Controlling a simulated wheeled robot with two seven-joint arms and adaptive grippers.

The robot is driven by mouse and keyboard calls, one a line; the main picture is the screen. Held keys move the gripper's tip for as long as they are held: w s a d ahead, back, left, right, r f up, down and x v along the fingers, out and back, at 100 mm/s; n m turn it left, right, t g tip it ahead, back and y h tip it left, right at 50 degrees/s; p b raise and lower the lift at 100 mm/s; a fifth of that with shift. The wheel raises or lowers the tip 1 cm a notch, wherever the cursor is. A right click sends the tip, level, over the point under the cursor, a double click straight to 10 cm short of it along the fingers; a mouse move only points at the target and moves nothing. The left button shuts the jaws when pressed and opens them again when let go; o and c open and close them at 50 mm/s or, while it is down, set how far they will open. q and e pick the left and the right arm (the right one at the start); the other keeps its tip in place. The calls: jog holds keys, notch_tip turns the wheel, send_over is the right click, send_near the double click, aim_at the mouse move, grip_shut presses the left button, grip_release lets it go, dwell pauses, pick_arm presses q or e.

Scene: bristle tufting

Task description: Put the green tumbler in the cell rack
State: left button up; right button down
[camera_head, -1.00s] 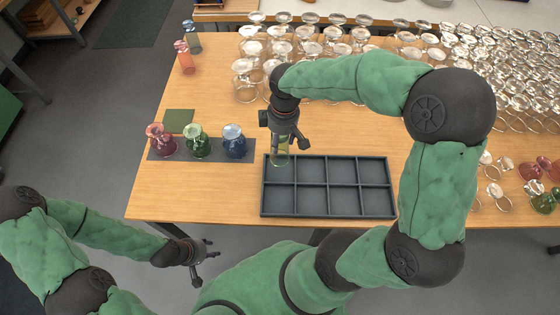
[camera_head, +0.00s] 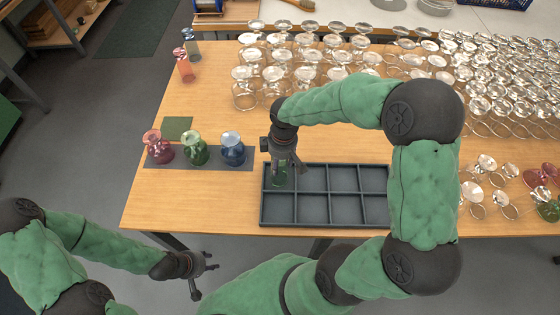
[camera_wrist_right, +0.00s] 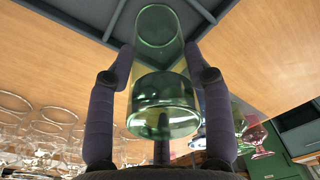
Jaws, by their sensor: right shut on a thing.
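The green tumbler (camera_head: 280,176) is see-through and is held by my right gripper (camera_head: 282,166). It also shows upright between the fingers in the right wrist view (camera_wrist_right: 160,75). The dark grey cell rack (camera_head: 326,193) lies on the table with two rows of cells. The tumbler is at the rack's far left cell, its lower part within the cell's outline. I cannot tell whether its base touches the cell floor. My left gripper (camera_head: 207,264) hangs empty in front of the table, fingers apart.
Many clear glasses (camera_head: 330,60) fill the back and right. A green square (camera_head: 177,127) lies behind the mat.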

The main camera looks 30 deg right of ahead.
jog(key=c, duration=0.5)
grip_release()
jog(key=shift+f, duration=0.1)
jog(key=r+p, duration=0.1)
jog(key=r, duration=0.3)
jog(key=r+p, duration=0.1)
jog(key=r, duration=0.3)
jog(key=r+p, duration=0.1)
jog(key=r, duration=0.3)
jog(key=shift+s+d+r+p, duration=0.2)
jog(key=shift+d+p, duration=0.1)
jog(key=shift+p, duration=0.1)
jog(key=shift+f, duration=0.1)
